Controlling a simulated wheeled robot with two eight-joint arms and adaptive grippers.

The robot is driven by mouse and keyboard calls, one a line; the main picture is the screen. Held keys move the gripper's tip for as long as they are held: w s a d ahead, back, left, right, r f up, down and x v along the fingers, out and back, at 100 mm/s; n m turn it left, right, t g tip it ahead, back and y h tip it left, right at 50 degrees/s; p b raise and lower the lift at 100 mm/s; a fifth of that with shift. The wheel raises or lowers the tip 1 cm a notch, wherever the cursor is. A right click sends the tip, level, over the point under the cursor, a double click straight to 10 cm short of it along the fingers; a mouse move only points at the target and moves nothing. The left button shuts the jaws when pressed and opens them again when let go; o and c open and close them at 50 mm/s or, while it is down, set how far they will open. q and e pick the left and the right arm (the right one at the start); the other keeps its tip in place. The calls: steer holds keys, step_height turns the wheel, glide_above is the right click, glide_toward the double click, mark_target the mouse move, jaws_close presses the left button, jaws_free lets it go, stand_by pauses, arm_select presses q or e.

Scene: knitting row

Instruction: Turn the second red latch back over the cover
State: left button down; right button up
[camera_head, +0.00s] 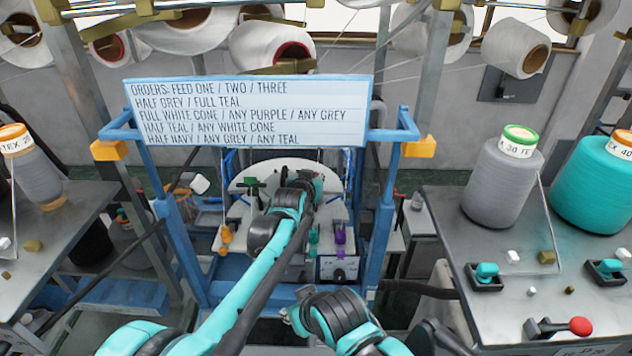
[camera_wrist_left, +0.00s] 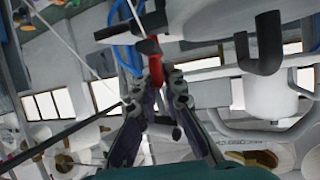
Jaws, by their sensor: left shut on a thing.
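In the left wrist view, a red latch (camera_wrist_left: 147,47) hangs down from a grey part of the machine. My left gripper (camera_wrist_left: 164,78) is shut on the latch's lower end, with its two dark fingers on either side of it. In the head view, my left gripper (camera_head: 303,180) is small and far off, at the middle of the machine (camera_head: 265,172), and my own arm hides the latch there. I cannot tell the cover from the other grey parts. My right arm's end (camera_head: 335,315) is low in the head view, and its fingers do not show clearly.
A blue frame (camera_head: 175,240) with an orders sign (camera_head: 250,112) stands around the machine. A dark hook-shaped part (camera_wrist_left: 262,45) is right of my left gripper in the wrist view. A table (camera_head: 480,290) at the right holds a grey cone (camera_head: 503,180) and a teal cone (camera_head: 595,185).

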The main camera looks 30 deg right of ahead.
arm_select(q)
steer(key=m+g+h+b, duration=0.1)
steer(key=m+g+h, duration=0.1)
steer(key=m+g, duration=0.1)
steer(key=shift+w+a+f, duration=0.1)
steer(key=m+g+h+b, duration=0.1)
steer(key=m+g, duration=0.1)
steer(key=shift+m+g+h, duration=0.3)
steer(key=shift+m+g, duration=0.1)
steer(key=m+g, duration=0.2)
steer(key=shift+g+h+p, duration=0.3)
steer(key=shift+g+p, duration=0.05)
steer(key=shift+g, duration=0.05)
steer(key=shift+m+g+p, duration=0.8)
steer(key=shift+m+g, duration=0.8)
steer(key=shift+f, duration=0.1)
steer(key=c, duration=1.8)
jaws_free()
steer(key=shift+o, duration=0.9)
steer(key=shift+d, duration=0.35)
